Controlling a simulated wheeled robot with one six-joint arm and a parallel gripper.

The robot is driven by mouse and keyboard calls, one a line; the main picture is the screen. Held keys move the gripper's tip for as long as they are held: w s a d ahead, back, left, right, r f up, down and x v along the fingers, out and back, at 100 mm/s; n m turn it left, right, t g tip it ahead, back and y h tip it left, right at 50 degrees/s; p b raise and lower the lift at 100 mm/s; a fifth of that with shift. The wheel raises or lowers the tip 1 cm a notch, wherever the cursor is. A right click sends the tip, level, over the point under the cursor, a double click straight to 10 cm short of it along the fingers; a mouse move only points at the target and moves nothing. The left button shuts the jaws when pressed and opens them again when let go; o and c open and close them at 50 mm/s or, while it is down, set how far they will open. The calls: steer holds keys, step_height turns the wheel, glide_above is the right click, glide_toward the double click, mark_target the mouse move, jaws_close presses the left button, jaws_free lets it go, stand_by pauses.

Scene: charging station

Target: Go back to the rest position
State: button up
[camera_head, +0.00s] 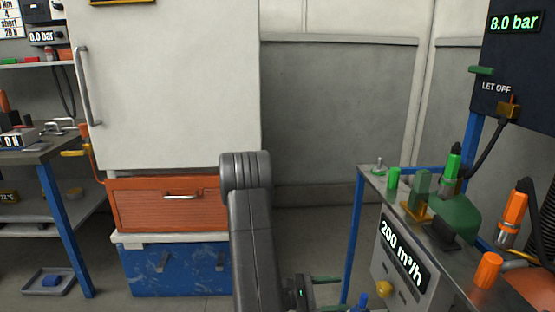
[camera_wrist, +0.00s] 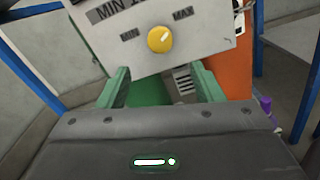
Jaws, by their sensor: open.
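My gripper (camera_head: 327,293) shows at the bottom of the head view, at the end of my dark grey arm, left of the right-hand bench. In the wrist view, my gripper (camera_wrist: 161,84) has its two green fingers apart with nothing held between them. Beyond the fingers is a pale panel (camera_wrist: 205,40) with a yellow knob (camera_wrist: 160,39) between the words MIN and MAX. The knob (camera_head: 385,288) also shows in the head view, below a display (camera_head: 403,249) reading 200 m³/h. The fingers look apart from the knob.
The right bench (camera_head: 372,180) carries green and orange parts, under a dark panel (camera_head: 515,60) reading 8.0 bar. A white cabinet (camera_head: 170,90), orange drawer (camera_head: 155,212) and blue chest (camera_head: 175,270) stand left of my arm. Another bench (camera_head: 35,152) is far left. Floor shows between arm and right bench.

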mark_target(379, 289)
steer(key=d+b, duration=0.1)
steer(key=d, duration=0.7)
steer(key=w+d+b, duration=0.1)
steer(key=d, duration=0.3)
steer(key=shift+d+f+b, duration=0.1)
steer(key=shift+d+b, duration=0.25)
steer(key=shift+d, duration=0.05)
steer(key=shift+r+n+p, duration=0.3)
steer(key=shift+p, duration=0.4)
steer(key=n+p, duration=0.8)
steer(key=n, duration=0.1)
steer(key=shift+n, duration=0.4)
steer(key=shift+f+n+p, duration=0.2)
steer(key=shift+n+p, duration=0.7)
steer(key=shift+n, duration=0.6)
